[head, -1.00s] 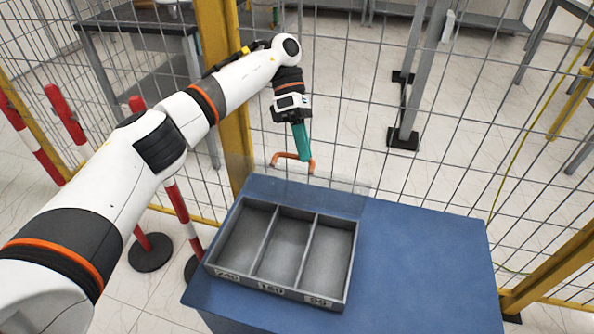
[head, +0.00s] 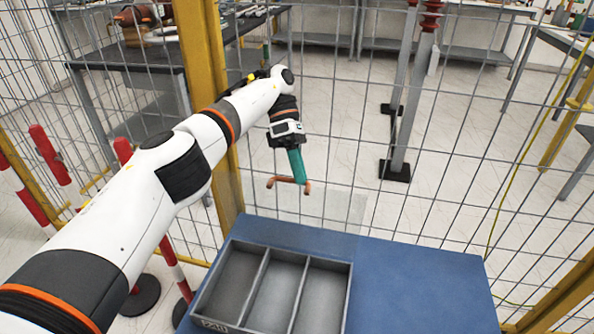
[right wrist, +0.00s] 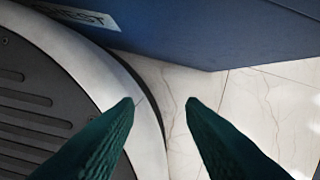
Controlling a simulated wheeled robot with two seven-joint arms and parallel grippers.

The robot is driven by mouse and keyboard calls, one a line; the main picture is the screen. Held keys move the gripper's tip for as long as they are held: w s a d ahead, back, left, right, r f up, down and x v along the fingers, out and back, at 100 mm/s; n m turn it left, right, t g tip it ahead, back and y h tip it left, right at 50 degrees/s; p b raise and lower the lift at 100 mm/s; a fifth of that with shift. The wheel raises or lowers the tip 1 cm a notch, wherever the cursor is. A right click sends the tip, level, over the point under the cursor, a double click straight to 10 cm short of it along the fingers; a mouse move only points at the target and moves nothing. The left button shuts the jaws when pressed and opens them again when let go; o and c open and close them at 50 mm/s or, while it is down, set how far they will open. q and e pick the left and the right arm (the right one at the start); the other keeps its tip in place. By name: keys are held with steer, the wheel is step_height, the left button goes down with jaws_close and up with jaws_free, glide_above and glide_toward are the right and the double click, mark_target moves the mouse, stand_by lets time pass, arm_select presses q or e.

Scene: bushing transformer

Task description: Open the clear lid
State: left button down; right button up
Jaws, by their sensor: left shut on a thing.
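The clear lid (head: 335,208) is a faint see-through panel standing raised at the back edge of the grey box (head: 350,290). Its orange-brown handle (head: 279,180) is at the top left of the panel. My left gripper (head: 301,178) has its teal fingers shut on this handle, beyond the back of the box. The box's three compartments look empty and uncovered. In the right wrist view my right gripper (right wrist: 160,103) is open and empty, its two green fingers apart above the floor.
The box sits on a blue table (head: 420,285) with clear surface to its right. A wire mesh fence with a yellow post (head: 205,90) stands close behind. Red-and-white posts (head: 170,260) stand at the left. The blue cabinet side (right wrist: 210,30) is near my right gripper.

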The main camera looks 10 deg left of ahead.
arm_select(q)
step_height(320, 180, down, 2)
steer(key=shift+s+f, duration=0.1)
steer(key=shift+f, duration=0.1)
arm_select(e)
steer(key=shift+s+f, duration=0.15)
steer(key=shift+f, duration=0.1)
arm_select(q)
steer(key=c, duration=1.6)
jaws_free()
steer(key=shift+f, duration=0.15)
steer(key=shift+o, duration=0.6)
steer(key=shift+w+d+f, duration=0.1)
steer(key=shift+w+f, duration=0.1)
steer(key=shift+w, duration=0.3)
steer(key=shift+s+r, duration=0.1)
steer(key=shift+r, duration=0.25)
arm_select(e)
steer(key=shift+r, duration=0.1)
